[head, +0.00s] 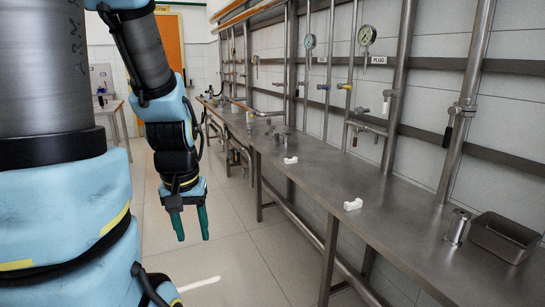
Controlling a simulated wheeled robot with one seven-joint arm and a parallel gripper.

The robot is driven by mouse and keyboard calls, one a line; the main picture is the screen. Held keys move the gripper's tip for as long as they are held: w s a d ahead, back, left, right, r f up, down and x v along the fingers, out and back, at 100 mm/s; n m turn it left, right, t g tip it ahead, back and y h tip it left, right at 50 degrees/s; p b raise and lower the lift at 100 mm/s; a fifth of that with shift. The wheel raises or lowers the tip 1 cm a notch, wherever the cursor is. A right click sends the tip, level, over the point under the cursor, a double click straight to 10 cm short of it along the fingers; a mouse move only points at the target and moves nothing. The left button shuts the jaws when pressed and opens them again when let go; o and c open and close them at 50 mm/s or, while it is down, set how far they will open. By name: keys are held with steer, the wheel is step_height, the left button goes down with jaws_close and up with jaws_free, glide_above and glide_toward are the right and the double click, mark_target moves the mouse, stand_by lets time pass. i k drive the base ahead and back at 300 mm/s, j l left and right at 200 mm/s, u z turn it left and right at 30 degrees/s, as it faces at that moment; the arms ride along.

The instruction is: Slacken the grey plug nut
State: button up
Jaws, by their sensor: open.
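My gripper (191,228) hangs over the open floor, left of the steel bench. Its two green fingers point down, spread apart and empty. It is well away from the wall pipework. A sign reading PLUG (379,60) is on the wall rail at the upper right. Below it, a small pale grey fitting (388,95) sits on the pipework. I cannot tell whether this fitting is the grey plug nut; it is too small to make out.
The long steel bench (330,178) runs along the right wall. On it are two white blocks (353,204), a metal cylinder (457,226) and a metal tray (505,238). Gauges (367,34) and upright pipes line the wall. The floor left of the bench is clear.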

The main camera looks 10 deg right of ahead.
mark_target(360, 111)
steer(key=i+z, duration=0.1)
steer(key=i, duration=0.45)
steer(key=i+j+z, duration=0.15)
steer(key=i, duration=0.4)
steer(key=i+j+z, duration=0.1)
steer(key=i, duration=0.45)
steer(key=z, duration=0.15)
steer(key=i+j, duration=0.05)
